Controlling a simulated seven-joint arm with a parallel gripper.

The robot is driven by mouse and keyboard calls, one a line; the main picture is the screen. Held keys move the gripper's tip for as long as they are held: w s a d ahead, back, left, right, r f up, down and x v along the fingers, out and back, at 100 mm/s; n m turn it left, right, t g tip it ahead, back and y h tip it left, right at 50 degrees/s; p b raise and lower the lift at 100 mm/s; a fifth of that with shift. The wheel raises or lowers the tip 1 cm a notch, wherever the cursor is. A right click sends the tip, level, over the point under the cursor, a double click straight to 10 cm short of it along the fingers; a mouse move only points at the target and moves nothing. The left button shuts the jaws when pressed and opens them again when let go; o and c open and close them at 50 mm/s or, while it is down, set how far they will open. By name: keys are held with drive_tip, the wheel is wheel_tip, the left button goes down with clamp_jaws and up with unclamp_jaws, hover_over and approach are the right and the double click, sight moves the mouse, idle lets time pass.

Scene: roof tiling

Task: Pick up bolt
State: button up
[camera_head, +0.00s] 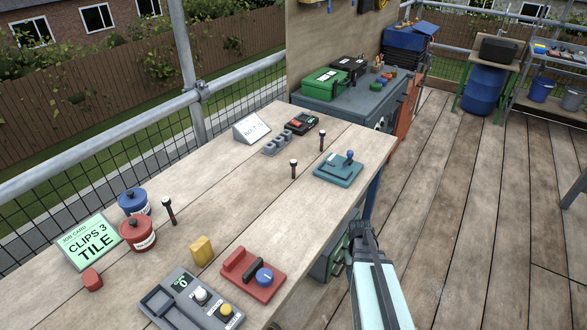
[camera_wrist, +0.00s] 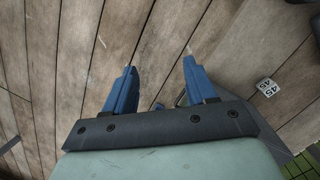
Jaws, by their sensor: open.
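Three bolts stand upright on the wooden bench (camera_head: 215,215) in the head view. Each has a dark shank and a pale top. One bolt (camera_head: 169,212) is at the left, near the tins. A second bolt (camera_head: 293,170) is mid-bench and a third bolt (camera_head: 322,141) stands farther back, left of the teal fixture. My gripper (camera_head: 362,232) is off the bench's right edge, apart from all bolts. No bolt shows in the wrist view.
A teal fixture (camera_head: 338,170) with a blue knob and a red fixture (camera_head: 252,275) sit along the bench's right edge. A grey panel (camera_head: 192,300), yellow block (camera_head: 202,250), red tin (camera_head: 138,233), blue tin (camera_head: 134,203) and job card (camera_head: 90,241) are nearer. Mid-bench is mostly clear.

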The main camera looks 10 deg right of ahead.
drive_tip(key=w+d+r+t+h, duration=0.1)
drive_tip(key=w+d+r, duration=0.35)
drive_tip(key=r, duration=0.35)
drive_tip(key=w+d+r+m+t+h, duration=0.1)
drive_tip(key=w+d+r+t, duration=0.1)
drive_tip(key=w+d+r, duration=0.4)
drive_tip(key=w+d+r+t+h, duration=0.15)
drive_tip(key=d+r, duration=0.25)
drive_tip(key=r, duration=0.5)
drive_tip(key=n+t+y, duration=0.2)
drive_tip(key=n+y, duration=0.4)
drive_tip(key=n, duration=0.1)
approach(296, 162)
drive_tip(key=f, duration=0.1)
drive_tip(key=x, duration=0.8)
drive_tip(key=shift+w+a, duration=0.15)
drive_tip(key=shift+a, duration=0.05)
drive_tip(key=shift+x, duration=2.65)
drive_tip(key=shift+a, duration=0.1)
drive_tip(key=shift+c, duration=0.3)
